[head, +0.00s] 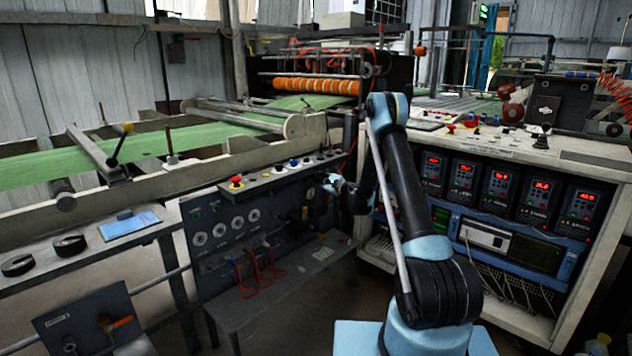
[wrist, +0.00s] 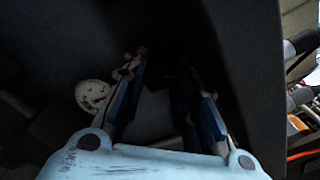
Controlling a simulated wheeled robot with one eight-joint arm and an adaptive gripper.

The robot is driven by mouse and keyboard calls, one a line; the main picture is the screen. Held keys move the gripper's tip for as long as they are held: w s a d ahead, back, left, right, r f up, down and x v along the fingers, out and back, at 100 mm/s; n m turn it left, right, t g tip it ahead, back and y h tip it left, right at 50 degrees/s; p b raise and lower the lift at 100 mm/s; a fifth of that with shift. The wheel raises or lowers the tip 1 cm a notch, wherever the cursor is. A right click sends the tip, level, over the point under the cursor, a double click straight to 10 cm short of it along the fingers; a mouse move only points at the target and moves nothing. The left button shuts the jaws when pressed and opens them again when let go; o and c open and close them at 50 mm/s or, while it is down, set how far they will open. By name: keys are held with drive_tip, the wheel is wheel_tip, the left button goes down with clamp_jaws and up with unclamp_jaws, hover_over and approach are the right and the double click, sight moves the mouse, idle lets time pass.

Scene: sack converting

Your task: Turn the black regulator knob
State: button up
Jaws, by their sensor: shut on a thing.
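My gripper (head: 331,184) is at the right end of the dark control panel (head: 222,268), up against its front. In the wrist view, its two blue-lined fingers (wrist: 168,72) stand on either side of a very dark shape, the black regulator knob (wrist: 168,88), and are shut on it. The knob hardly stands out from the dark panel behind it, so its outline and turn angle cannot be read. A round white gauge (wrist: 93,95) sits just left of the fingers. In the head view my gripper and arm hide the knob.
A red button (head: 236,182) and several small knobs line the ledge above the panel. Red cables (head: 262,268) hang at the panel's front. A white cabinet with red-lit controllers (head: 500,187) stands to the right. In the wrist view, cables (wrist: 302,128) show at the right edge.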

drive_tip(key=shift+d+n, duration=0.15)
drive_tip(key=shift+n, duration=1.05)
drive_tip(key=o, duration=1)
drive_tip(key=shift+o, duration=0.2)
drive_tip(key=v, duration=0.8)
drive_tip(key=shift+w+f, duration=0.1)
drive_tip(key=shift+f, duration=0.05)
